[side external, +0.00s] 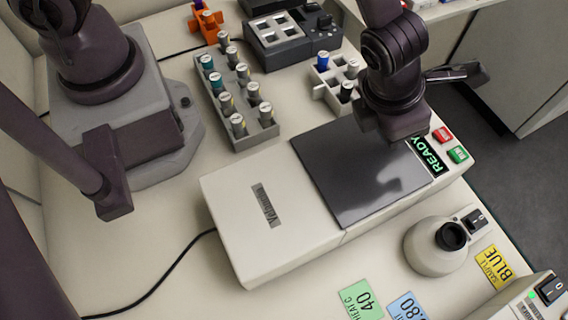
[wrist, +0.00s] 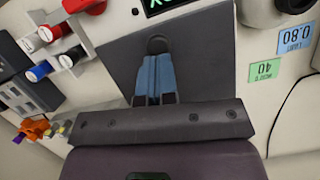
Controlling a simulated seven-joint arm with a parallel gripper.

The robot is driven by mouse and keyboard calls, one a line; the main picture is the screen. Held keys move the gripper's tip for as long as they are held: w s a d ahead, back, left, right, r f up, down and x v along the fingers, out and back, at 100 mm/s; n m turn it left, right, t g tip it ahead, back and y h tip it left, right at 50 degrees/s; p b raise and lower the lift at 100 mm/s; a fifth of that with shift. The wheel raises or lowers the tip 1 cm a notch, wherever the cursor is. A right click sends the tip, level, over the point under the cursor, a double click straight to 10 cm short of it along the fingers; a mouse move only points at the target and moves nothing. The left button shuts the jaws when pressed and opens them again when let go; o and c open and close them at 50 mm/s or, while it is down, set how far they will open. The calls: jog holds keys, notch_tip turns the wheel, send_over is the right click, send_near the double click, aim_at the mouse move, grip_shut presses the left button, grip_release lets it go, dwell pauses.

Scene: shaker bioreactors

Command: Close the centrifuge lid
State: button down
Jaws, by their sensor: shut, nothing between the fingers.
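The centrifuge (side external: 270,225) is a cream box on the bench with a READY display (side external: 428,156). Its dark grey lid (side external: 345,190) lies flat over the top and looks closed. In the wrist view the lid (wrist: 205,65) fills the middle, with a dark rounded notch at its edge by the display. My gripper (wrist: 154,85) has blue fingers, shut and empty, over the lid and pointing toward that notch. In the side view my wrist hides the fingers above the lid's display end. I cannot tell whether the fingertips touch the lid.
A grey rack (side external: 235,105) of capped tubes and a white rack (side external: 335,85) stand behind the centrifuge. Red (side external: 442,134) and green (side external: 458,154) buttons sit beside the display. A round device (side external: 437,250) with a black top stands at right.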

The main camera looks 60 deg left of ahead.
aim_at(357, 153)
jog(key=s, duration=0.3)
jog(key=s+r, duration=0.1)
jog(key=shift+s+a+r, duration=0.1)
jog(key=shift+s+a, duration=0.05)
jog(key=shift+a, duration=0.2)
jog(key=v, duration=0.9)
jog(key=s+a+r+m, duration=0.2)
jog(key=a+r+m, duration=0.2)
jog(key=a+m, duration=0.4)
jog(key=s+a+r+m+t, duration=0.1)
jog(key=s+a+r+m, duration=0.2)
jog(key=a+m, duration=0.6)
jog(key=s+a+r+m+t, duration=0.1)
jog(key=s+a+r+m, duration=0.2)
jog(key=m, duration=1.4)
jog(key=a+r, duration=0.3)
jog(key=a, duration=0.2)
jog(key=shift+a+y, duration=0.2)
jog(key=shift+y, duration=0.1)
